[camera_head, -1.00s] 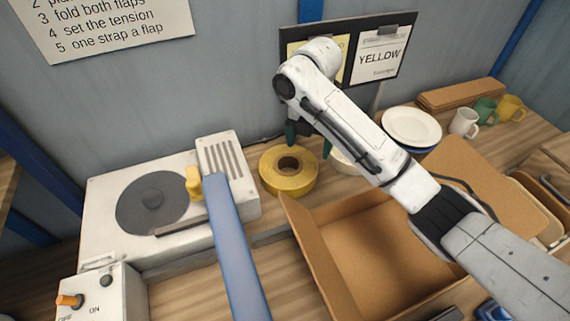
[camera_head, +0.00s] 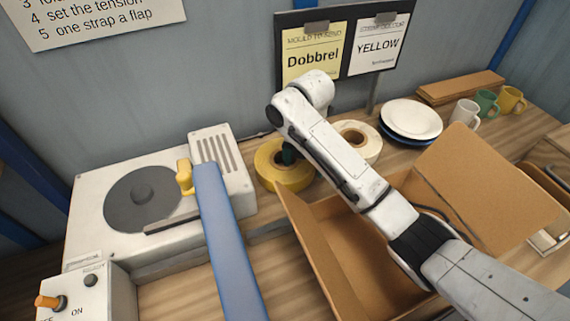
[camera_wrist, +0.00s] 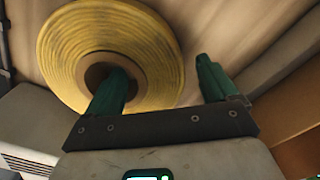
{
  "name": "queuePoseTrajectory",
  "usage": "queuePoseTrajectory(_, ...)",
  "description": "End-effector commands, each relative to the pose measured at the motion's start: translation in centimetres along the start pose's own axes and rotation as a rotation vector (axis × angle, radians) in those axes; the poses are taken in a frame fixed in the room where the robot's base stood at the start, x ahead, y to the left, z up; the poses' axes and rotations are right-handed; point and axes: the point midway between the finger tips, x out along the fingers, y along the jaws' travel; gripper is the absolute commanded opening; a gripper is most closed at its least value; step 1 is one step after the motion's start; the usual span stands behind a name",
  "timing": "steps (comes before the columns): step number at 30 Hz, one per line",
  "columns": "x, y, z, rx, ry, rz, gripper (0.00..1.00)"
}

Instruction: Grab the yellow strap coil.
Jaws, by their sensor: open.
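The yellow strap coil (camera_head: 272,172) lies flat on the wooden bench, between the white machine and the white coil. In the wrist view the yellow coil (camera_wrist: 152,62) fills the upper left, with a brown core around its centre hole. My gripper (camera_wrist: 160,85) is open with green fingers. One finger is over or in the coil's hole and the other is outside its right rim, so the coil's ring lies between them. How deep the fingers reach cannot be told. In the head view one green fingertip shows at the coil's hole, and my arm hides the rest.
A white coil (camera_head: 362,139) stands close to the right of the yellow one. An open cardboard box (camera_head: 330,240) is in front. The white machine (camera_head: 90,215) with a blue arm (camera_head: 228,240) is at left. Plates (camera_head: 411,118) and mugs (camera_head: 487,102) are at the back right.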

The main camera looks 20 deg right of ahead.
Motion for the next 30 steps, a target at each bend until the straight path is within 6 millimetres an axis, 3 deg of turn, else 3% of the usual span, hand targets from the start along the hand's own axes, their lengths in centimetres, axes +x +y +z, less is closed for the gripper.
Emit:
queuePoseTrajectory(2, -0.02, 0.01, 0.0, 0.0, 0.0, 0.0, 0.86)
queuePoseTrajectory(27, -0.07, 0.02, 0.02, 0.001, -0.001, 0.001, 0.05)
queuePoseTrajectory(30, -0.19, 0.06, 0.08, 0.001, -0.003, 0.003, 0.03)
